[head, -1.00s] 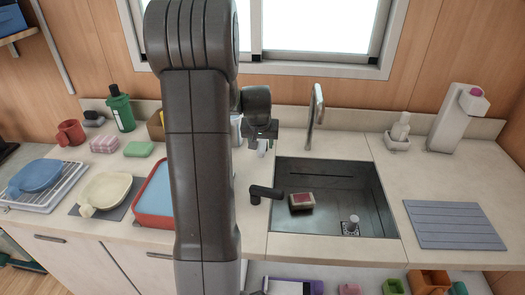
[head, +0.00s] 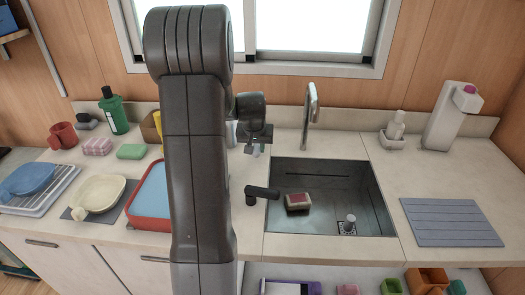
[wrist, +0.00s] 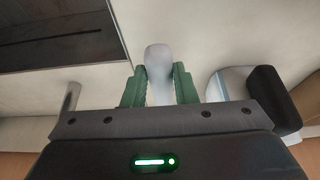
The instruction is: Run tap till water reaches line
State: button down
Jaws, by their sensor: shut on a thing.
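The metal tap (head: 310,112) stands behind the sink (head: 378,215), its spout bent over the basin. No water stream shows, and I cannot make out a fill line. My gripper (head: 257,150) is low over the counter, left of the tap and near the sink's back left corner. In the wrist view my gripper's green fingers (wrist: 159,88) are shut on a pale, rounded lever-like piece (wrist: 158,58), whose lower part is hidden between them. A metal post (wrist: 71,97), seemingly the tap's, shows to the left there.
A black bent piece (head: 262,192) stands at the sink's left edge. A red-topped block (head: 298,202) and a drain stopper (head: 350,222) are in the basin. A red-rimmed tray (head: 148,221) lies left of my arm. A grey ribbed mat (head: 450,222) lies right.

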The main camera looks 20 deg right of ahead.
aim_at(270, 160)
dwell(0.8)
jog(key=shift+s+d+r+n+p, duration=0.1)
jog(key=shift+s+d+n+p, duration=0.05)
jog(key=shift+d+n+p, duration=0.3)
jog(key=shift+s+d+f+n+t+y, duration=0.15)
jog(key=shift+d+n+y, duration=0.15)
jog(key=shift+n, duration=0.25)
jog(key=shift+d+f+n+t+y, duration=0.15)
jog(key=shift+d+n+y, duration=0.15)
jog(key=shift+n, duration=0.2)
jog(key=shift+d+n+y+b, duration=0.3)
jog(key=shift+d+n+b, duration=0.1)
jog(key=shift+n+b, duration=0.25)
jog(key=shift+r+n, duration=0.15)
jog(key=shift+n, duration=0.1)
jog(key=shift+d+n, duration=0.3)
jog(key=shift+d, duration=0.05)
jog(key=shift+d+n+y+b, duration=0.4)
jog(key=shift+d+n+b, duration=0.2)
jog(key=shift+d+n, duration=0.15)
jog(key=shift+r, duration=0.15)
jog(key=shift+w+d, duration=0.2)
dwell(3.3)
